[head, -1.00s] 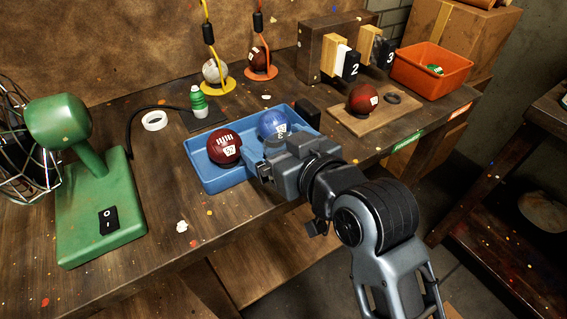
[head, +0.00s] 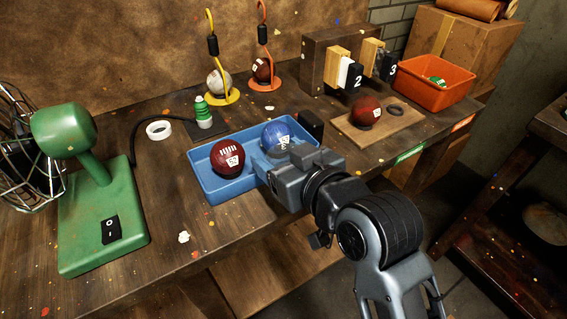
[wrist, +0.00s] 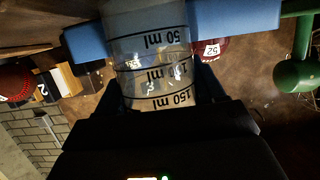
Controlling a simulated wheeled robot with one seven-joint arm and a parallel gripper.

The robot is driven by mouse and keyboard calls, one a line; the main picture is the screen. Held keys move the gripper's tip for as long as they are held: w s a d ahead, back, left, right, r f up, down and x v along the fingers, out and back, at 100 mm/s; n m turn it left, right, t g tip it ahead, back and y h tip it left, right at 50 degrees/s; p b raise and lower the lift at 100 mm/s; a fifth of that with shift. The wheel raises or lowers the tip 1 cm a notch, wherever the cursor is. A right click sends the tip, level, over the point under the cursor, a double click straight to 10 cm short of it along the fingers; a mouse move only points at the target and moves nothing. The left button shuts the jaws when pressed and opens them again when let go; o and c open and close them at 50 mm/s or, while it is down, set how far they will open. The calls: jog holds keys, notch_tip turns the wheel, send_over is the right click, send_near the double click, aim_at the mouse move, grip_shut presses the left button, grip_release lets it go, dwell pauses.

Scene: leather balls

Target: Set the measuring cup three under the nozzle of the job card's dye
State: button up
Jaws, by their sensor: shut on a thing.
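A clear measuring cup (wrist: 150,45) with black ml marks fills the upper middle of the wrist view, appearing upside down there. My gripper (wrist: 160,98) is shut on it, with a dark finger on each side. In the head view my gripper (head: 272,172) is at the front edge of the blue tray, and the cup is hidden or cannot be made out. The number on the cup cannot be read. I cannot identify a nozzle or a job card in these views.
The blue tray (head: 213,190) holds a dark red ball (head: 228,158) and a blue ball (head: 275,137). A green fan (head: 100,215) stands left. The front-left bench is mostly clear.

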jog(key=shift+r, duration=0.6)
jog(key=s+d+r, duration=0.2)
jog(key=d+r, duration=0.7)
jog(key=d, duration=0.2)
jog(key=shift+s+d+r, duration=0.15)
jog(key=shift+s+r, duration=0.2)
jog(key=shift+s, duration=0.05)
jog(key=shift+d, duration=0.1)
